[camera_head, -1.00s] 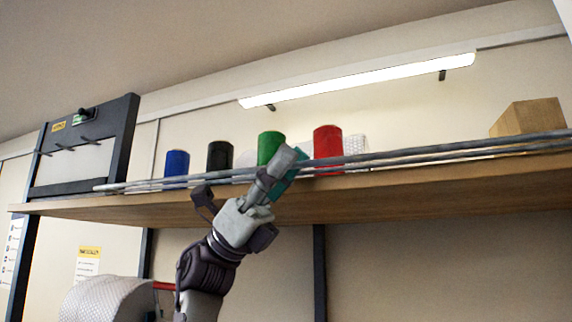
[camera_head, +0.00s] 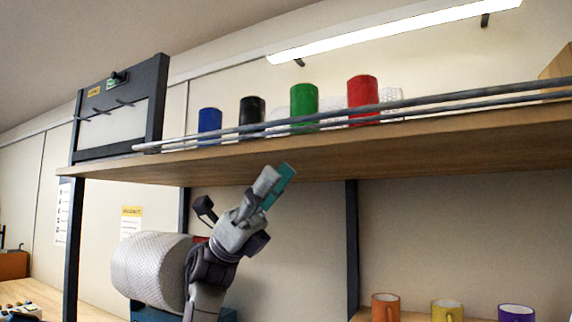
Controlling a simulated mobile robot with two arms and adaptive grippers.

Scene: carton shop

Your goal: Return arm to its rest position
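My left arm rises from the bottom of the head view, and its gripper (camera_head: 274,184) points up and to the right, just below the front of the wooden shelf (camera_head: 400,157). A grey finger and a teal pad show at its tip, close together from this side. I cannot tell whether the fingers are apart. Nothing shows held in them. My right arm and gripper are not in view.
On the shelf behind a metal rail stand blue (camera_head: 209,121), black (camera_head: 251,110), green (camera_head: 304,104) and red (camera_head: 363,96) cylinders. Below are a white bubble-wrap roll (camera_head: 150,268) beside my arm, and orange (camera_head: 385,307), yellow (camera_head: 447,310) and purple (camera_head: 515,312) mugs.

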